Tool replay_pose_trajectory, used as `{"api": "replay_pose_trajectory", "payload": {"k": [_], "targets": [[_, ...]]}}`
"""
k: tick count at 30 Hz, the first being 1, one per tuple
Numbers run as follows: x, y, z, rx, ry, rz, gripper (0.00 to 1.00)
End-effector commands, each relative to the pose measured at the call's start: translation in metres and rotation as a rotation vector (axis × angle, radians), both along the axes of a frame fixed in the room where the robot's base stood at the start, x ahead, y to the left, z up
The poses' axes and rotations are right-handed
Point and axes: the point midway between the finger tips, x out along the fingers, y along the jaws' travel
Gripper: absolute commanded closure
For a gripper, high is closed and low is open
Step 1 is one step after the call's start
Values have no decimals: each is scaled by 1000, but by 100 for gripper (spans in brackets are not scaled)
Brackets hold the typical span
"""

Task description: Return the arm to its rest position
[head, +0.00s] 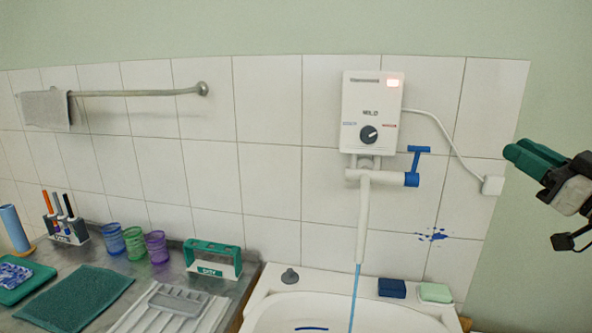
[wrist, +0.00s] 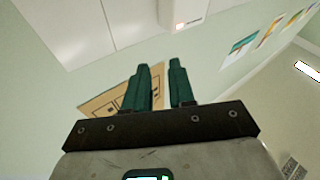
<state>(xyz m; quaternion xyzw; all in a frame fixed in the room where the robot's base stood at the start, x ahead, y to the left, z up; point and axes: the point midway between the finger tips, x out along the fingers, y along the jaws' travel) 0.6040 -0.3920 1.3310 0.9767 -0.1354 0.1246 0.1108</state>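My gripper (head: 523,156) is at the right edge of the head view, to the right of the water heater and well clear of the wall fittings. Its two green fingers point left. In the wrist view the fingers (wrist: 158,88) stand a little apart with nothing between them, so it is open and empty. Most of my arm is outside the head view.
A white water heater (head: 371,112) with a lit red lamp and a blue-handled tap (head: 413,170) hangs above a sink (head: 275,307). A blue stream runs from the spout.

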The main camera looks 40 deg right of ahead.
Motion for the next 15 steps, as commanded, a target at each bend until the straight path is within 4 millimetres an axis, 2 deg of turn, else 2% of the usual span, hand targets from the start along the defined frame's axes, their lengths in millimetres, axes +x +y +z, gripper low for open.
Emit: {"api": "replay_pose_trajectory", "payload": {"k": [8,15], "targets": [[23,7,-27,62,46,23,76],[53,23,-67,147,122,55,76]]}}
